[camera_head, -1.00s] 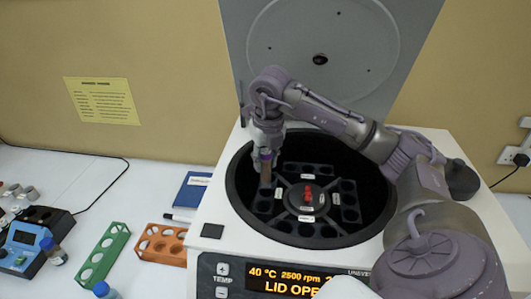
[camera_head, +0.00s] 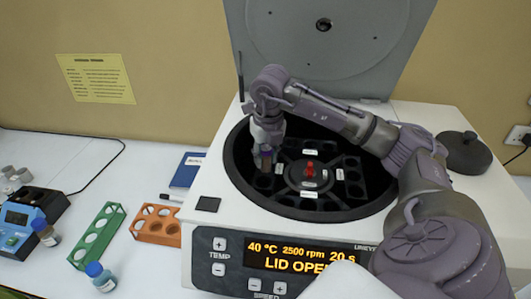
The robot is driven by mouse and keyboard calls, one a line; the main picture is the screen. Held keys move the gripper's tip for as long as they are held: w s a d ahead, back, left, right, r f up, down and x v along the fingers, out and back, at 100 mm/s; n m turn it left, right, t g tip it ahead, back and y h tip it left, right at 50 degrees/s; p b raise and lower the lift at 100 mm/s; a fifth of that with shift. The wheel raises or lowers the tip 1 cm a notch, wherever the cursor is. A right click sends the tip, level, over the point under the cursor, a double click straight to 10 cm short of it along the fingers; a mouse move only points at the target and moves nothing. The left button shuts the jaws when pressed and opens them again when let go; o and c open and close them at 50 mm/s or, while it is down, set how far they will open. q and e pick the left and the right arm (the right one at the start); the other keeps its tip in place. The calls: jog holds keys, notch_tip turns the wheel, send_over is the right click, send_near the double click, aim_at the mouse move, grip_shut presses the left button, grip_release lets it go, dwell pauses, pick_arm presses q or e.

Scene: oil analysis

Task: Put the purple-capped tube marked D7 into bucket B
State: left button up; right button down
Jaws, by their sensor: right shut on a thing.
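My right gripper (camera_head: 265,148) points down over the left side of the open centrifuge bowl and is shut on a tube (camera_head: 266,162). The tube is upright; its brownish body shows below the fingers, with a hint of purple at the top. Its lower end is at the left bucket (camera_head: 264,182) and seems to be inside a hole there. Its marking is not legible. Several dark buckets with holes surround the red rotor knob (camera_head: 310,169). Their small white labels are too small to read, so I cannot tell which is B. My left gripper is not in view.
The centrifuge (camera_head: 212,232) has its grey lid (camera_head: 330,50) raised behind the bowl; its display reads LID OPEN.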

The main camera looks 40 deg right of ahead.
jog(key=c, duration=0.7)
grip_release()
jog(key=shift+c, duration=0.2)
jog(key=r, duration=0.3)
jog(key=s+r, duration=0.1)
jog(key=r, duration=0.7)
jog(key=shift+s+a+r, duration=0.15)
jog(key=shift+a, duration=0.1)
jog(key=shift+s+r, duration=0.1)
jog(key=shift+r, duration=0.2)
